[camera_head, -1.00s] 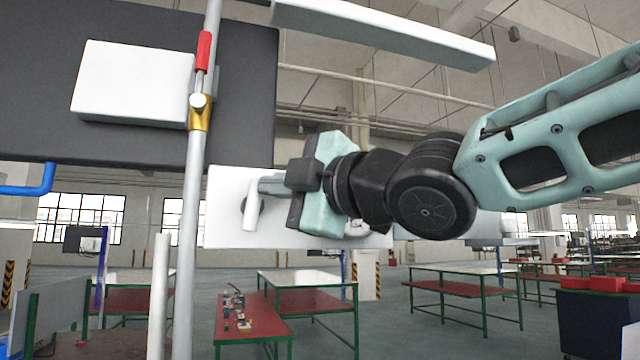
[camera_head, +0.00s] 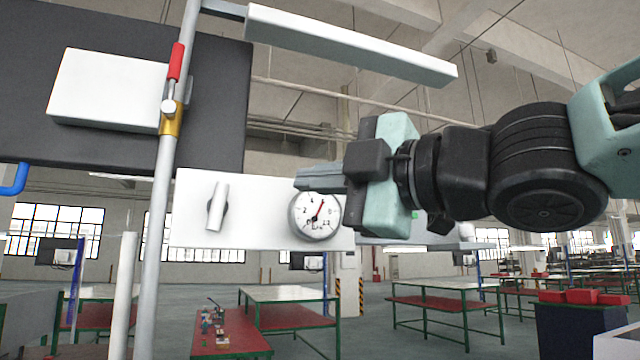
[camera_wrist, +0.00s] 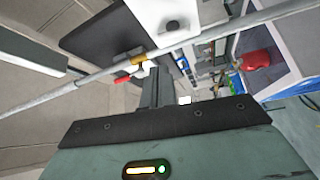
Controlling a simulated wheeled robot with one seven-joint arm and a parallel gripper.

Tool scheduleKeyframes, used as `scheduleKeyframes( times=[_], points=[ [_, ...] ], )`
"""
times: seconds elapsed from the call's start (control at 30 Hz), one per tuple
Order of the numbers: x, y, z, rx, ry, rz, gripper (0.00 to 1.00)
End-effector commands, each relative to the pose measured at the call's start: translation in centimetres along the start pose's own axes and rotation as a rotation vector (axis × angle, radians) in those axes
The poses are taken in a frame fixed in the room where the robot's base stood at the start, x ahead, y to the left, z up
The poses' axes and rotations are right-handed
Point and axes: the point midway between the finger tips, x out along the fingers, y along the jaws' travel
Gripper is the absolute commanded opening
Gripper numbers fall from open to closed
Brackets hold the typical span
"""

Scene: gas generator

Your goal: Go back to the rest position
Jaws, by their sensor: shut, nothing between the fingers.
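My gripper (camera_head: 312,178) is at the middle of the head view, pointing left, with its fingers shut and nothing held. Its fingertips are in front of the white panel (camera_head: 262,228), just above a round gauge (camera_head: 316,214) with a red needle. A grey-white lever handle (camera_head: 218,206) stands upright on the same panel, left of the gripper and apart from it. In the wrist view the shut fingers (camera_wrist: 155,85) point up the picture, and the space around their tips looks empty.
A grey pipe (camera_head: 160,200) with a red-handled valve (camera_head: 175,62) and brass fitting (camera_head: 172,118) runs up the left. A white box (camera_head: 108,90) sits on a dark panel behind it. A white bar (camera_head: 350,45) hangs above my gripper. Work tables (camera_head: 285,294) stand farther back.

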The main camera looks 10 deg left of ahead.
Motion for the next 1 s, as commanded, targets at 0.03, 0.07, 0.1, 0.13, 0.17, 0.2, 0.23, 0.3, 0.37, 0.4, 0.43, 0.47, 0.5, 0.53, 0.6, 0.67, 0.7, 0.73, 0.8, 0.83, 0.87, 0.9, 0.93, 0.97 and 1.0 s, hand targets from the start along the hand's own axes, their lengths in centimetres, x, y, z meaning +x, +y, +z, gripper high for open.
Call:
scheduleKeyframes(
  times=[0.03, 0.07, 0.1, 0.13, 0.17, 0.2, 0.23, 0.3, 0.37, 0.4, 0.43, 0.47, 0.5, 0.53, 0.6, 0.67, 0.7, 0.73, 0.8, 0.83, 0.87, 0.9, 0.93, 0.97, 1.0],
  points=[
    [-0.2, 0.0, 0.0, -0.001, 0.0, 0.0, 0.0],
    [-0.3, 0.0, 0.0, 0.0, 0.0, 0.0, 0.0],
    [-0.3, 0.0, 0.0, 0.0, 0.0, 0.0, 0.0],
    [-0.3, 0.0, 0.0, 0.0, 0.0, 0.0, 0.0],
    [-0.3, 0.0, 0.0, 0.0, 0.0, 0.0, 0.0],
    [-0.3, 0.0, 0.0, 0.0, 0.0, 0.0, 0.0],
    [-0.3, 0.0, 0.0, 0.001, 0.0, 0.0, 0.0],
    [-0.3, 0.0, 0.0, 0.0, 0.0, 0.0, 0.0],
    [-0.3, 0.0, 0.0, 0.0, 0.0, 0.0, 0.0],
    [-0.3, 0.0, 0.0, 0.0, 0.0, 0.0, 0.0],
    [-0.3, 0.0, 0.0, 0.0, 0.0, 0.0, 0.0],
    [-0.3, 0.0, 0.0, 0.0, 0.0, 0.0, 0.0],
    [-0.3, 0.0, 0.0, 0.0, 0.0, 0.0, 0.0],
    [-0.3, 0.0, 0.0, 0.0, 0.0, 0.0, 0.0],
    [-0.2, 0.0, 0.0, 0.0, 0.0, 0.0, 0.0],
    [-0.3, -0.2, 0.1, 0.007, -0.005, -0.002, 0.0],
    [-0.3, -0.8, 0.6, 0.028, -0.023, -0.009, 0.0],
    [-0.3, -1.5, 1.1, 0.05, -0.043, -0.016, 0.0],
    [-0.6, -3.9, 2.9, 0.13, -0.113, -0.043, 0.0],
    [-0.8, -5.4, 3.8, 0.174, -0.153, -0.059, 0.0],
    [-1.1, -6.9, 4.8, 0.223, -0.197, -0.077, 0.0],
    [-1.6, -9.2, 6.2, 0.293, -0.263, -0.105, 0.0],
    [-2.1, -11.2, 7.2, 0.348, -0.315, -0.128, 0.0],
    [-2.8, -13.1, 8.2, 0.403, -0.37, -0.152, 0.0],
    [-3.7, -15.6, 9.3, 0.473, -0.44, -0.185, 0.0]
  ],
)
